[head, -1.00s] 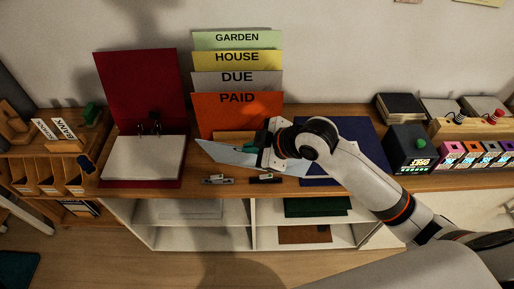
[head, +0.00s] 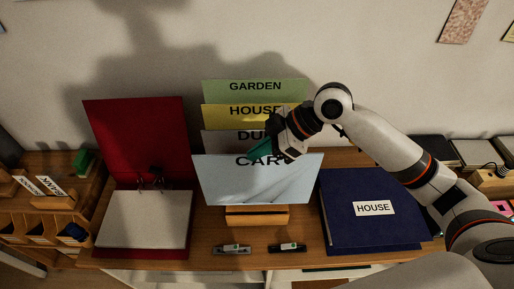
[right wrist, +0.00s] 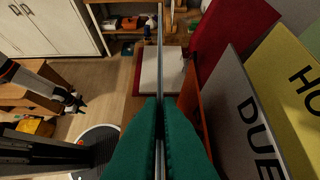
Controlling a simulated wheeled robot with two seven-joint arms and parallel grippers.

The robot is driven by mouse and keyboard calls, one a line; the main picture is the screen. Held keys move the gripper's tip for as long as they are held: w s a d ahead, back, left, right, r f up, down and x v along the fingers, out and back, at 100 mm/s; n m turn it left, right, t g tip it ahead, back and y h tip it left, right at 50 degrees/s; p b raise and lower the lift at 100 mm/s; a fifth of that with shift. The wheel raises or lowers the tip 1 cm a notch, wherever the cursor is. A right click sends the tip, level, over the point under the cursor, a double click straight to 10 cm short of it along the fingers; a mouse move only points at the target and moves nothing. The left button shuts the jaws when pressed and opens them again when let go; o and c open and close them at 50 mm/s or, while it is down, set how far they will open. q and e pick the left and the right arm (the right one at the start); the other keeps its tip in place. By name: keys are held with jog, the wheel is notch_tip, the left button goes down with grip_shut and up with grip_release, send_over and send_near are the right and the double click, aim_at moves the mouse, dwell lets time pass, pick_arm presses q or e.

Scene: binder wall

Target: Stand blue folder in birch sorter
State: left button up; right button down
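The blue folder (head: 257,184) is a pale blue sheet marked CAR, upright and leaning slightly, in front of the other folders in the head view. My right gripper (head: 284,150) is shut on its top edge; in the right wrist view the green fingertips (right wrist: 160,130) pinch the thin folder edge (right wrist: 160,60). The birch sorter (head: 257,215) stands below and behind it, its front steps showing under the folder's lower edge. Whether the folder's bottom touches a slot is hidden. My left gripper (right wrist: 72,102) is empty, small in the right wrist view, its fingers apart.
Green GARDEN (head: 255,87), yellow HOUSE (head: 250,112) and grey DUE (head: 225,140) folders stand in the sorter; the orange one (right wrist: 197,110) shows in the wrist view. Two clips (head: 288,248) lie in front.

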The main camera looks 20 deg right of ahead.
aim_at(258, 163)
jog(key=shift+w, duration=0.15)
pick_arm(q)
jog(key=shift+w+f+b, duration=0.3)
jog(key=shift+f+b, duration=0.4)
jog(key=shift+w+f+b, duration=0.3)
jog(key=shift+f+b, duration=0.4)
pick_arm(e)
jog(key=shift+w+f, duration=0.2)
jog(key=shift+f, duration=2.4)
pick_arm(q)
jog(key=shift+r, duration=0.25)
